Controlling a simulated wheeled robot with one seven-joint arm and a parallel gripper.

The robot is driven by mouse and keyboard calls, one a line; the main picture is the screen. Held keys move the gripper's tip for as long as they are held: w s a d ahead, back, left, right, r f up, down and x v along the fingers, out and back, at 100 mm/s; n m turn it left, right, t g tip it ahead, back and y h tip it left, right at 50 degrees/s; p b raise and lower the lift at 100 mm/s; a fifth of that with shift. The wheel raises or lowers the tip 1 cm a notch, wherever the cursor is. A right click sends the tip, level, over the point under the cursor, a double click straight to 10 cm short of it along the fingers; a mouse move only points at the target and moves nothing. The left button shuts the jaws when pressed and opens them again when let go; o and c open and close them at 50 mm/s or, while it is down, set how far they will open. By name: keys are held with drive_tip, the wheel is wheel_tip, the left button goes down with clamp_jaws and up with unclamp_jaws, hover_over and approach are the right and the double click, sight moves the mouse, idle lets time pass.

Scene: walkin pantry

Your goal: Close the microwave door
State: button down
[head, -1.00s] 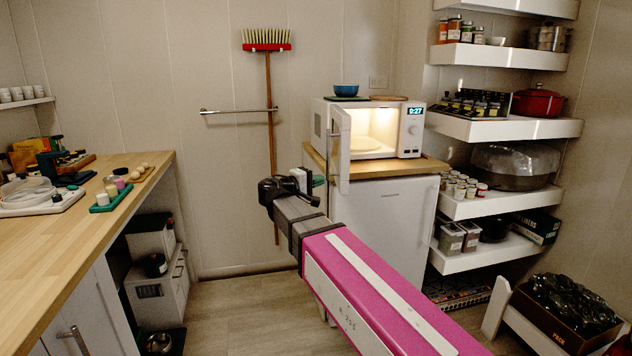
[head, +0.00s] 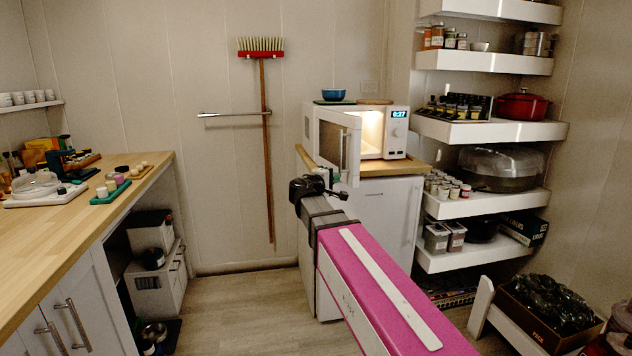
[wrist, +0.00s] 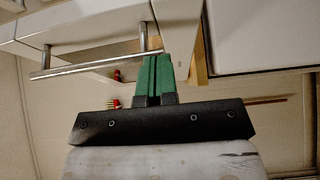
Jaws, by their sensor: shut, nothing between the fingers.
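The white microwave (head: 398,147) stands on a wood-topped white cabinet, its lit inside showing. Its door (head: 327,143) is hinged on the left and stands partly open, its outer face and dark window turned toward me. In the wrist view a silver bar handle (wrist: 95,66) on two posts crosses the upper left, on a white panel that looks like the door. My gripper (wrist: 154,58) has its green fingers together and empty, close to the handle's right end. I cannot tell whether they touch it. In the head view my dark wrist is just below the door and the fingertips are not clear.
A blue bowl (head: 334,94) and a round wooden board (head: 375,101) sit on the microwave. Loaded white shelves (head: 490,132) stand close on the right. A broom (head: 267,150) and a rail are on the back wall. A wooden counter (head: 75,235) runs along the left; floor between is clear.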

drive_tip(key=w+d+n+t+y, duration=0.25)
drive_tip(key=w+d, duration=0.35)
drive_tip(key=d, duration=0.4)
drive_tip(key=w+d+n+t+y, duration=0.15)
drive_tip(key=w+d+y, duration=0.3)
drive_tip(key=d, duration=0.55)
drive_tip(key=shift+n+h, duration=0.3)
drive_tip(key=shift+n, duration=0.1)
drive_tip(key=x, duration=0.7)
drive_tip(key=d+x, duration=0.1)
drive_tip(key=x, duration=1.4)
drive_tip(key=shift+s+d+f, duration=0.25)
drive_tip(key=shift+s+d, duration=0.05)
drive_tip(key=shift+w, duration=0.75)
drive_tip(key=shift+a, duration=0.1)
